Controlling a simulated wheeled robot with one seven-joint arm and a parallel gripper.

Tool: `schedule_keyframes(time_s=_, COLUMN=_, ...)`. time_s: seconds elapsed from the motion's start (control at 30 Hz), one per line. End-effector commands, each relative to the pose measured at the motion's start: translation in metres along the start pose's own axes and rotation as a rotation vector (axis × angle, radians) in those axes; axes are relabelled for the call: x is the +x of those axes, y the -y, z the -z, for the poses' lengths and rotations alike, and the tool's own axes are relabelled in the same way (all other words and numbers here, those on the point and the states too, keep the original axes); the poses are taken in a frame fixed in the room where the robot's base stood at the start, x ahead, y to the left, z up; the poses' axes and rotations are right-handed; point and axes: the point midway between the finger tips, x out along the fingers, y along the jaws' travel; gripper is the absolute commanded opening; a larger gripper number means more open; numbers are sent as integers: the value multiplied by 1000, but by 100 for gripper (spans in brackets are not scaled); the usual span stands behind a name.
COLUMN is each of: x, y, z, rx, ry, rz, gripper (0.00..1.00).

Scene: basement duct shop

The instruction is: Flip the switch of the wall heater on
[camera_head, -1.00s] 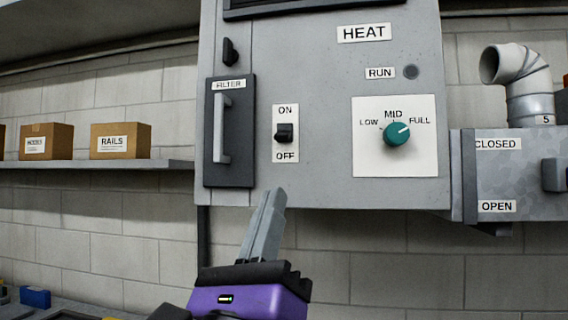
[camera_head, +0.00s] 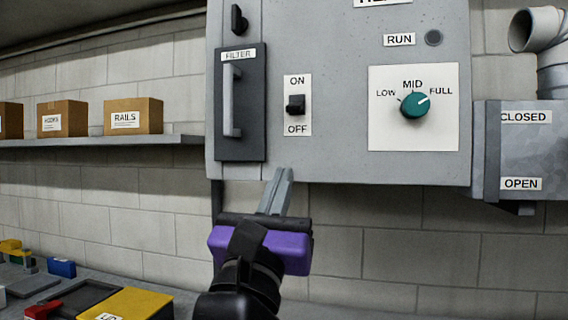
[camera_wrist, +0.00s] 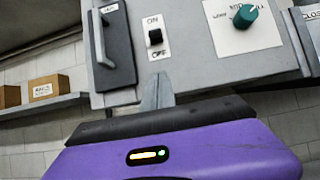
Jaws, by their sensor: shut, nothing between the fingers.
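The grey wall heater (camera_head: 335,120) hangs on the block wall. Its black switch (camera_head: 295,104) sits on a white plate marked ON above and OFF below. The switch also shows in the wrist view (camera_wrist: 155,37); I cannot clearly tell which way it is tipped. My gripper (camera_head: 284,172) has grey fingers shut and empty, pointing up at the heater's lower edge, below the switch plate and apart from the switch. In the wrist view the fingertips (camera_wrist: 158,78) show just under the plate. The RUN lamp (camera_head: 433,37) looks dark.
A filter door (camera_head: 252,108) with a bar handle (camera_head: 230,100) is left of the switch. A teal knob (camera_head: 414,105) is to the right. A duct box (camera_head: 535,155) stands right of the heater. Boxes sit on a shelf (camera_head: 90,141) at left. A bench with bins (camera_head: 130,303) is lower left.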

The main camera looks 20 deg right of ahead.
Motion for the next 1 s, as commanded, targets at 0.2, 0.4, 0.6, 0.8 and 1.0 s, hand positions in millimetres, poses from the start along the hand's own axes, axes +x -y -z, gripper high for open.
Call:
schedule_keyframes(time_s=0.2, x=45, y=1, z=-4, rx=0, ry=0, rz=4, gripper=0)
schedule_keyframes(time_s=0.4, x=84, y=2, z=-3, rx=-1, ry=0, rz=4, gripper=0)
schedule_keyframes(time_s=0.6, x=92, y=1, z=-29, rx=1, ry=2, rz=2, gripper=0)
schedule_keyframes(time_s=0.8, x=94, y=1, z=-39, rx=-1, ry=2, rz=1, gripper=0)
schedule_keyframes(time_s=1.0, x=93, y=1, z=-40, rx=-1, ry=2, rz=1, gripper=0)
